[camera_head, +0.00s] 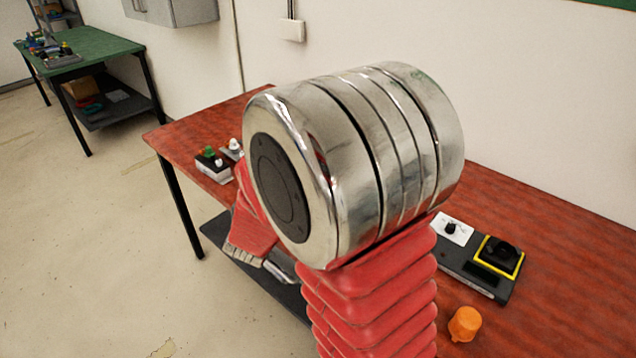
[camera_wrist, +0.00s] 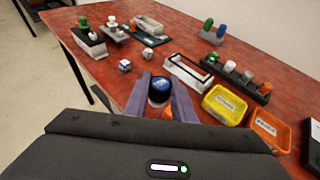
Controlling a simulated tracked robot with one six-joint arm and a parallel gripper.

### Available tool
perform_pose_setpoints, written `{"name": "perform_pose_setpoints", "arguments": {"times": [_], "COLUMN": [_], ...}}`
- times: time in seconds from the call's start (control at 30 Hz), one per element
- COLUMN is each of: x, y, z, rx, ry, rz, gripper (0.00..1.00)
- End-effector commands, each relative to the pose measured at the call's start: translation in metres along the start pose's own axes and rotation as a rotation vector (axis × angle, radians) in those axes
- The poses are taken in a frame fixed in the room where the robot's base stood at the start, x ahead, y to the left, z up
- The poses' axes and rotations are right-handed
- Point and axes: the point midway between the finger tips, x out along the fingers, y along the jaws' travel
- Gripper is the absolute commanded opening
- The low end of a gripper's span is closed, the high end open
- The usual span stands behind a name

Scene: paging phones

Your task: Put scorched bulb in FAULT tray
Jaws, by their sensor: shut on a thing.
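In the wrist view, my gripper (camera_wrist: 161,97) is shut on a small bulb with a dark blue-black top (camera_wrist: 159,88), seen between the two grey-purple fingers. Something orange shows just below it, partly hidden by the fingers. To the right on the red table lie a yellow tray (camera_wrist: 224,119) and an orange tray (camera_wrist: 289,142). Each has a white label, too small to read, so I cannot tell which is the FAULT tray. The held bulb is left of both trays and apart from them.
On the red table (camera_head: 560,221), a black rack (camera_wrist: 262,98) with several coloured pieces stands behind the trays, beside a white open frame (camera_wrist: 187,78). A dark device (camera_head: 470,276) and orange knob (camera_head: 464,324) are at the right.

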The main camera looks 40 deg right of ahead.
Motion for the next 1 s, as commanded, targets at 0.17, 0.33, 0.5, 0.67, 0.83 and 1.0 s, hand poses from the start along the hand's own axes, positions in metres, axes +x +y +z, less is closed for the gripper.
{"name": "perform_pose_setpoints", "arguments": {"times": [0.17,0.33,0.5,0.67,0.83,1.0], "x": [-0.032,-0.058,-0.069,-0.069,-0.069,-0.069], "y": [0.067,0.109,0.123,0.124,0.123,0.123], "z": [-0.025,-0.043,-0.051,-0.051,-0.05,-0.05], "rx": [-0.069,-0.116,-0.133,-0.133,-0.132,-0.132], "ry": [0.002,0.001,0.001,0.0,0.0,0.0], "rz": [0.162,0.275,0.317,0.318,0.317,0.316], "gripper": [0.02,0.02,0.02,0.02,0.02,0.02]}}
